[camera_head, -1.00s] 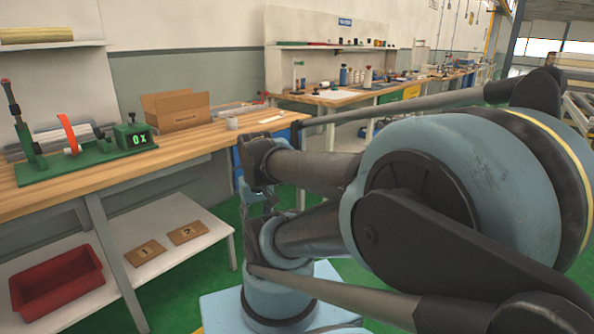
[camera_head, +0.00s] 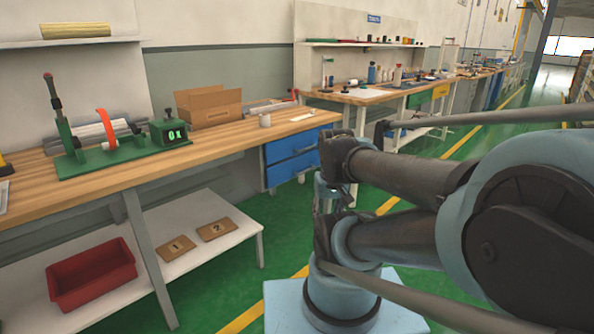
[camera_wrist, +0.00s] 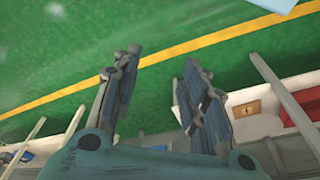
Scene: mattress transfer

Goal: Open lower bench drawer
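The blue drawer unit hangs under the right end of the near wooden bench (camera_head: 215,143) in the head view. Its upper drawer (camera_head: 290,146) and lower drawer (camera_head: 290,170) both look shut. My arm's dark links partly cover the unit's right side. In the wrist view my gripper (camera_wrist: 162,60) is open and empty, its two fingers apart above the green floor. In the head view the fingers are hard to make out near my arm, to the right of the drawers. No contact with the drawers shows.
A red bin (camera_head: 92,272) and two numbered plates (camera_head: 177,247) sit on the white lower shelf (camera_head: 222,262). A green fixture (camera_head: 120,155), a cardboard box (camera_head: 208,108) and a mug (camera_head: 265,119) stand on the bench. Green floor is open before the shelf.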

